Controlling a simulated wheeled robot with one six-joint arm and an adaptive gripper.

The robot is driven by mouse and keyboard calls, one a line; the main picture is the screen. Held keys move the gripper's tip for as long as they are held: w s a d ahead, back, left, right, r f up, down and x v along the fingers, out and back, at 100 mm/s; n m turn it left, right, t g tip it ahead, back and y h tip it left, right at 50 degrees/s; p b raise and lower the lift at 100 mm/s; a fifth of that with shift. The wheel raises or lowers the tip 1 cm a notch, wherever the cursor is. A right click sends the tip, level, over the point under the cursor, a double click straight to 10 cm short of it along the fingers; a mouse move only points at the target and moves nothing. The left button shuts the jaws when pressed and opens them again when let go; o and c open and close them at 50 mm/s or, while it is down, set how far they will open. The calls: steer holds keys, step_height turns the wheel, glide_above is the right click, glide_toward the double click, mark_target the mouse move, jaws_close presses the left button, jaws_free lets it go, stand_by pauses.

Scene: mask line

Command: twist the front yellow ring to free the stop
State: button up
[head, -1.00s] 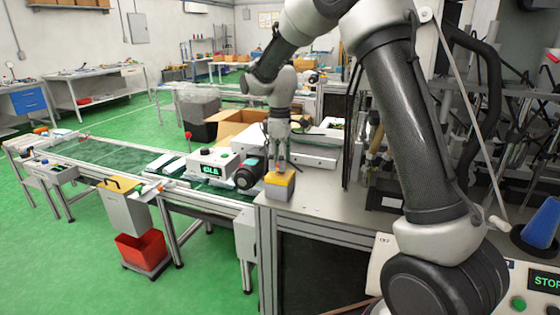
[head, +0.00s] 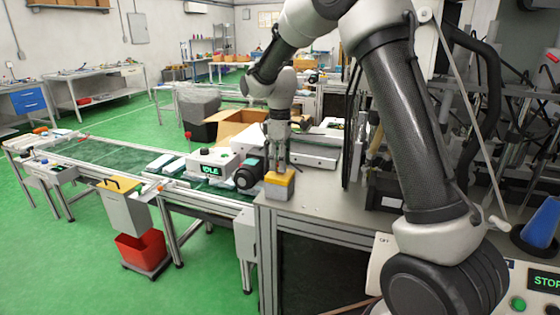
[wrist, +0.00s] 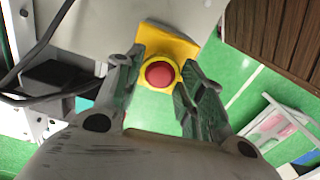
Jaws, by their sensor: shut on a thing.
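The stop is a red button (wrist: 159,75) ringed by a yellow ring (wrist: 159,58), on a yellow plate (wrist: 181,45) in the wrist view. In the head view it is the yellow-topped grey box (head: 279,189) at the near corner of the grey bench; my fingers hide the button there. My gripper (head: 278,167) points down onto the box top. In the wrist view my gripper (wrist: 160,76) has one finger on each side of the button and is shut on the ring. The exact contact is hard to see.
A dark round-ended machine part (head: 248,174) and a white unit with a green-lit display (head: 212,162) stand just left of the box. An open cardboard box (head: 236,127) is behind. The bench (head: 325,208) is bare to the right of the stop box.

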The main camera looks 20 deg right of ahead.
steer(key=m, duration=0.3)
steer(key=shift+m, duration=2.3)
steer(key=o, duration=1)
steer(key=shift+o, duration=0.2)
step_height(320, 180, up, 12)
